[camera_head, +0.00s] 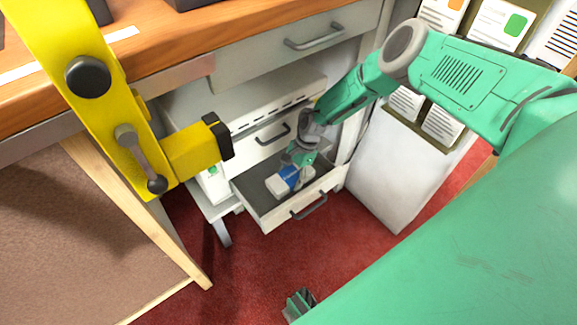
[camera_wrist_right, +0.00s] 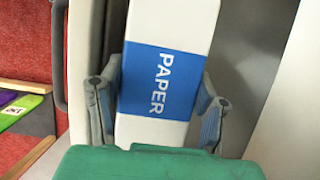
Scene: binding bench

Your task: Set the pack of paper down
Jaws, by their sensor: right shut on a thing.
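The pack of paper (camera_head: 289,179) is white with a blue band. It shows in the head view inside the outline of the open lower drawer (camera_head: 268,214); I cannot tell whether it touches the drawer floor. My right gripper (camera_head: 301,158) reaches down over the drawer and is shut on the pack. In the right wrist view the pack (camera_wrist_right: 160,85) stands between the two fingers of the gripper (camera_wrist_right: 158,112), with the word PAPER on its band. Its lower end is hidden by my green gripper body.
A wooden bench top (camera_head: 170,50) runs above a shut upper drawer (camera_head: 300,48). A yellow lever-like part (camera_head: 85,75) juts in at left. A pale panel (camera_head: 395,170) stands right of the drawer. Red carpet (camera_head: 245,270) lies open in front.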

